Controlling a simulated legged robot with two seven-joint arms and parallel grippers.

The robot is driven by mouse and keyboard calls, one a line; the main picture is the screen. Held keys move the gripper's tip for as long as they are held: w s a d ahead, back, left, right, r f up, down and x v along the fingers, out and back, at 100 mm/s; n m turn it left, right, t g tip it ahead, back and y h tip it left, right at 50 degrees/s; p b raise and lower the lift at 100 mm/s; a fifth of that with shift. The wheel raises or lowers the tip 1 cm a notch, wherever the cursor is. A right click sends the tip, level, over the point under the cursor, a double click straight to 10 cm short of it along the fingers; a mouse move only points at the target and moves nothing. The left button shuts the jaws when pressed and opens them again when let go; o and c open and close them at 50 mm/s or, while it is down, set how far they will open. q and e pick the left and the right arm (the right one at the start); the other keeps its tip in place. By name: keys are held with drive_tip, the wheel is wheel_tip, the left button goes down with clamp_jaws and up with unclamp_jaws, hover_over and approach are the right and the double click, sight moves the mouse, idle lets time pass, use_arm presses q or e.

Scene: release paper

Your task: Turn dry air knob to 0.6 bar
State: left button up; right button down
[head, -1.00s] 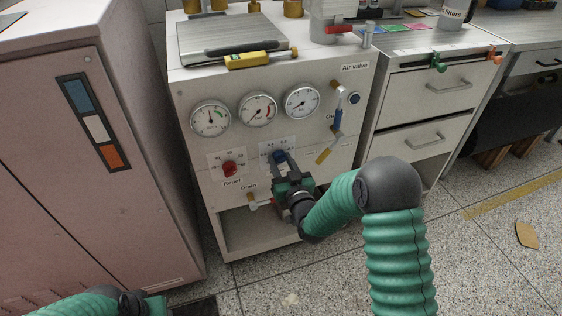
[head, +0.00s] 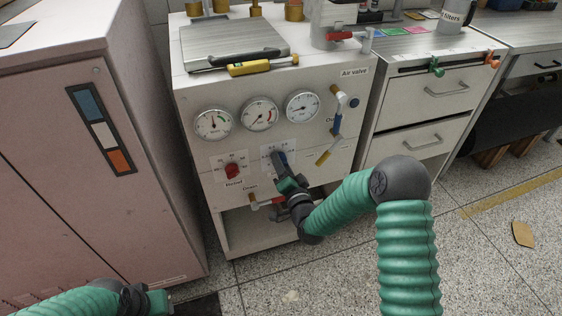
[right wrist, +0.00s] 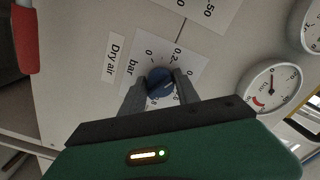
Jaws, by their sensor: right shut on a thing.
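The blue dry air knob (right wrist: 160,82) sits on a white scale plate marked "bar" in the right wrist view. The marks 0 and 0.2 are readable; others are partly hidden by my fingers. My right gripper (right wrist: 160,90) is shut on the knob, one finger on each side. In the head view the right gripper (head: 279,160) reaches the knob on the cabinet front and is turned nearly edge-on, covering much of the scale. My left gripper (head: 155,302) is at the bottom left edge, away from the cabinet; its fingers do not show clearly.
Three gauges (head: 259,114) sit above the knob.

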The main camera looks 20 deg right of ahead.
drive_tip(key=m+p, duration=0.1)
drive_tip(key=m, duration=0.3)
drive_tip(key=shift+d+m+p, duration=0.1)
drive_tip(key=shift+m+p, duration=0.2)
drive_tip(key=shift+p, duration=0.05)
drive_tip(key=m+p, duration=0.1)
drive_tip(key=m, duration=0.3)
drive_tip(key=shift+m+p, duration=0.3)
drive_tip(key=shift+p, duration=0.05)
drive_tip(key=m+p, duration=0.1)
drive_tip(key=m, duration=0.2)
drive_tip(key=shift+s+m, duration=0.1)
drive_tip(key=shift+m, duration=0.2)
drive_tip(key=shift+f+m+p, duration=0.15)
drive_tip(key=shift+m+p, duration=0.15)
drive_tip(key=shift+m, duration=2)
drive_tip(key=c, duration=1.3)
unclamp_jaws()
drive_tip(key=shift+o, duration=2)
